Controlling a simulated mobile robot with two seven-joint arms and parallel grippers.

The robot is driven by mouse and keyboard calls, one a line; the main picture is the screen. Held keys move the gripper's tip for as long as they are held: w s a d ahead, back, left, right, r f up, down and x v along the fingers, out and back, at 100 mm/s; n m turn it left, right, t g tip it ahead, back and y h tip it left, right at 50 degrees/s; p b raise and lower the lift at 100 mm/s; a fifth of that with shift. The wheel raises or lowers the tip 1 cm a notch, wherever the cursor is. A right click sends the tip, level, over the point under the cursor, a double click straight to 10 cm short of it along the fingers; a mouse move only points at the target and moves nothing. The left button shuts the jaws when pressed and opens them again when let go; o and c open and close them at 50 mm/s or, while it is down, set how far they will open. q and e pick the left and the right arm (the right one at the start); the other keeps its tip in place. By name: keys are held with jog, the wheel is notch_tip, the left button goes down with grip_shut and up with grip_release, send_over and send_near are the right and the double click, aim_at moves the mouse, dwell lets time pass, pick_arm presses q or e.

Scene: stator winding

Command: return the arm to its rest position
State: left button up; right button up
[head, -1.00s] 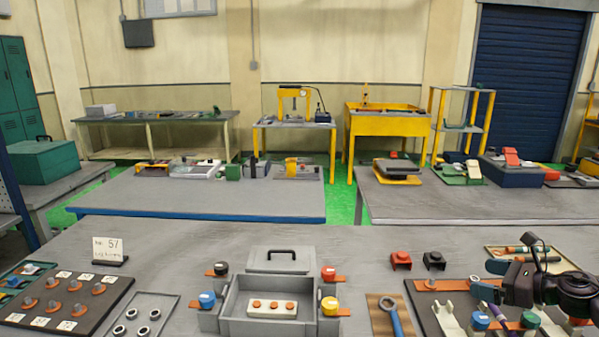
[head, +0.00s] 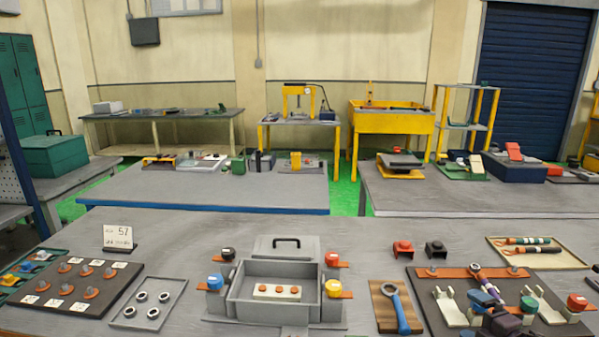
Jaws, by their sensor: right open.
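My right gripper (head: 503,324) shows only as a dark piece at the bottom edge, low over the front of the dark board (head: 424,300) at the right; most of it is cut off. It is open, and I see nothing held in it. My left gripper is not in view.
A grey box (head: 240,310) with colored clamps stands in the middle. A blue ring wrench (head: 399,309) lies on a brown board beside it. A tray of handled tools (head: 571,261) is at the back right. A parts board (head: 120,283) and ring tray (head: 175,290) are left.

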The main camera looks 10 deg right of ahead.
jog(key=s+a+f+m+g+b, duration=0.2)
jog(key=s+a+f+m+b, duration=0.1)
jog(key=s+a+f+m, duration=0.5)
jog(key=s+a+f+m+g+b, duration=0.2)
jog(key=s+a+f+m+b, duration=0.2)
jog(key=s+a+f+m, duration=0.4)
jog(key=a+f, duration=0.6)
jog(key=f, duration=0.2)
jog(key=shift+s+a+f+g+h, duration=0.2)
jog(key=shift+a+f+g+h, duration=0.1)
jog(key=shift+a+f+h, duration=0.1)
